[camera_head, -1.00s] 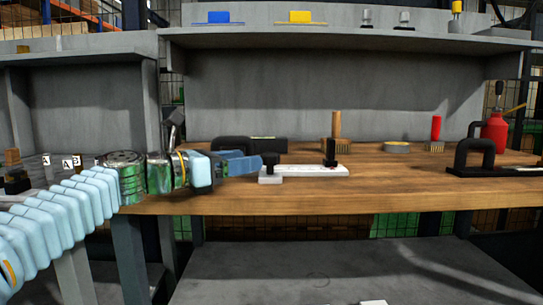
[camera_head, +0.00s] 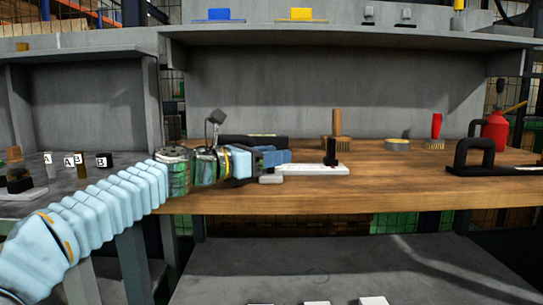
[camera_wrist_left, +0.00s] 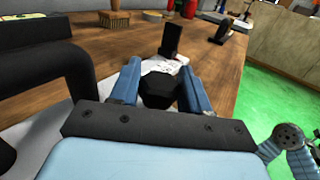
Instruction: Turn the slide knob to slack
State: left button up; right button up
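The slide knob is a black faceted knob (camera_wrist_left: 158,92) in the left wrist view; in the head view my gripper hides it. It belongs to a white plate (camera_head: 312,169) lying along the bench's front edge, with a small white block (camera_head: 271,179) at its left end. A taller black upright piece (camera_head: 330,153) stands on the plate to the right. My left gripper (camera_wrist_left: 162,68) has its two blue fingers on either side of the knob. I cannot tell whether they press on it. In the head view the gripper (camera_head: 277,157) points right.
A black handle-like part (camera_wrist_left: 45,68) stands close beside my left gripper in the wrist view. The front wooden bench top (camera_head: 390,185) is clear.

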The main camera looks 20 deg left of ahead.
pick_arm(q)
jog(key=shift+c, duration=1.3)
